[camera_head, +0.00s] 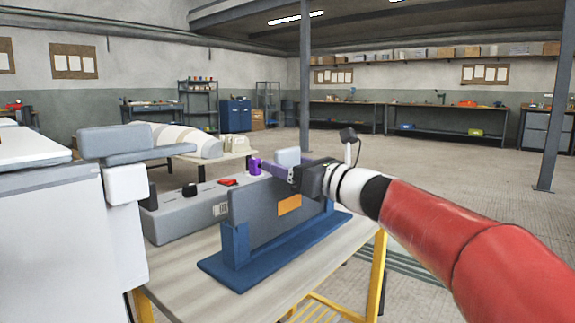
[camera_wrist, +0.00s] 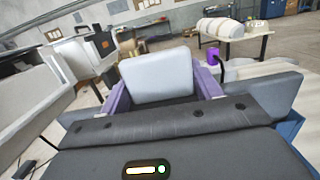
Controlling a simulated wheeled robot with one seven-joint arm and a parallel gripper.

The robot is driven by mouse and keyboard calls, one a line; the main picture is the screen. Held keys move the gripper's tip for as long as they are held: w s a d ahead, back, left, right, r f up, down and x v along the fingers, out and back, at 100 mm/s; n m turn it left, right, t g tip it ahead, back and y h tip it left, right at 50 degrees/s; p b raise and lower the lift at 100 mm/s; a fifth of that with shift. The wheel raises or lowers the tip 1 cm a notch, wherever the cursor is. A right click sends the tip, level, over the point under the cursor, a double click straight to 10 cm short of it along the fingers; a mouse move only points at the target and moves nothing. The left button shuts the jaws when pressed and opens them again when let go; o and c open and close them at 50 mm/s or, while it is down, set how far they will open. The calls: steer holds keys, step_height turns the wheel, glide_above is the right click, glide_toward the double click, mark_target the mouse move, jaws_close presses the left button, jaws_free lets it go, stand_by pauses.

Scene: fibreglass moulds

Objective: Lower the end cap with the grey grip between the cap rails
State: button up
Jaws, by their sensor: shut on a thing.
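My gripper (camera_head: 290,174) has purple fingers and reaches in from the right, above the grey panel. In the wrist view its fingers (camera_wrist: 162,85) stand on both sides of a pale grey block (camera_wrist: 158,78), which looks like the grey grip and is held between them. The block also shows in the head view (camera_head: 287,157), just behind the fingers. A grey panel (camera_head: 258,212) with an orange label stands upright in a blue stand (camera_head: 236,245). My gripper hides part of its top edge. I cannot tell the cap's lower part or the rails apart from the panel and stand.
A long grey box (camera_head: 185,218) with a red switch lies behind the panel on the table (camera_head: 185,275). A purple cylinder (camera_head: 255,166) is close left of my fingers. A pale cabinet (camera_head: 65,230) stands at left. The floor at right is open, with a post (camera_head: 557,100).

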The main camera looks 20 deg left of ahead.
steer(key=o, duration=1.8)
steer(key=shift+c, duration=0.2)
steer(key=r+v, duration=0.1)
steer(key=v, duration=0.6)
steer(key=shift+s+d+f, duration=0.2)
steer(key=shift+d+f, duration=0.2)
steer(key=shift+f, duration=0.15)
steer(key=s+d+f+n+h+p, duration=0.3)
steer(key=s+d+f+n+h, duration=0.3)
steer(key=s+d+n, duration=0.1)
steer(key=s+d+f+n+g+h+p, duration=0.1)
steer(key=s+d+f+n+h+p, duration=0.3)
steer(key=d, duration=0.7)
steer(key=s+d+f+n+g+h+p, duration=0.1)
steer(key=s+d+f+n+h+p, duration=0.2)
steer(key=s+d+f+n+h, duration=0.4)
steer(key=s+d+f+n, duration=0.1)
steer(key=s+d+n, duration=0.1)
steer(key=s+n, duration=0.2)
steer(key=shift+s+n+h+p, duration=0.3)
steer(key=shift+s+h, duration=0.1)
steer(key=shift+s, duration=1.2)
